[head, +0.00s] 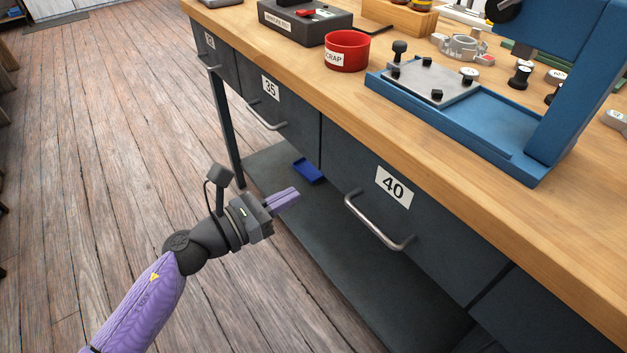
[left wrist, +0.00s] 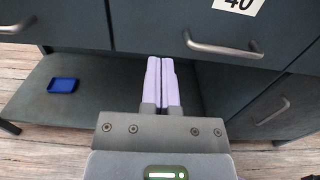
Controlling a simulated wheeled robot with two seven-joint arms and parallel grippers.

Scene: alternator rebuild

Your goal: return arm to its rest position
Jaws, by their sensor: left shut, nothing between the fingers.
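My left arm comes in from the lower left of the head view, with a purple forearm sleeve (head: 140,308). My left gripper (head: 297,192) is in front of the workbench, below the level of its top. Its two purple fingers are shut together with nothing between them. They also show in the left wrist view (left wrist: 161,62), pointing at the bench's dark front and lower shelf. The fingers appear apart from the drawers. My right gripper is not in view.
The wooden bench top (head: 565,215) holds a red scrap cup (head: 346,52), a blue press (head: 490,130) and a dark box (head: 300,25). Drawer 40's handle (head: 375,222) juts out near my gripper. A blue tray (head: 308,171) lies on the lower shelf. The floor at left is clear.

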